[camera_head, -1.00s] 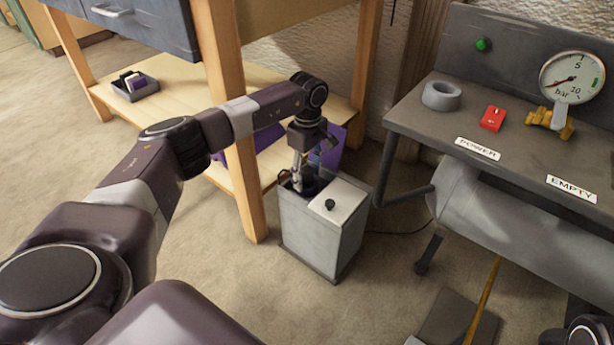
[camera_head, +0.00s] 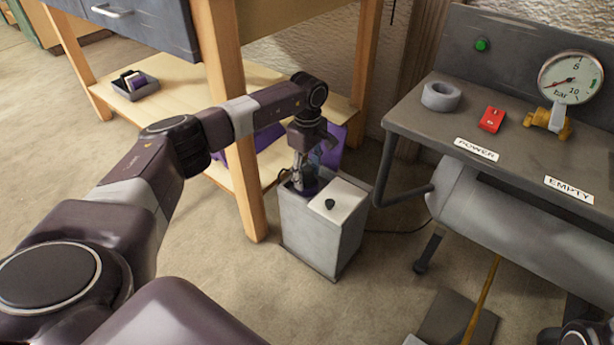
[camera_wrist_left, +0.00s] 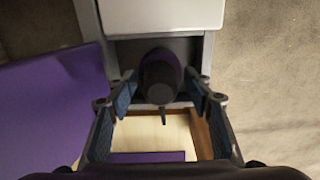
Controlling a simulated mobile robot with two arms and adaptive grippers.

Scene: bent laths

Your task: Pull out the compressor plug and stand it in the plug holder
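A dark round-topped piece with a purple body (camera_wrist_left: 160,75) stands in the open bay of a grey box (camera_head: 315,240). It looks like the plug, though I cannot be sure. In the head view it is mostly hidden by my left gripper (camera_head: 301,182). In the left wrist view my left gripper (camera_wrist_left: 163,97) is open, with one finger on each side of the dark piece and gaps between. I cannot make out a plug holder for certain. My right gripper does not show; only a part of my right arm is in the bottom right corner.
The box's white lid has a black knob (camera_head: 329,204). A wooden bench leg (camera_head: 243,190) stands close to its left, and a purple panel (camera_head: 333,145) behind it. A compressor bench (camera_head: 520,150) with a gauge is at right. A small dark tray (camera_head: 137,88) lies on the shelf.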

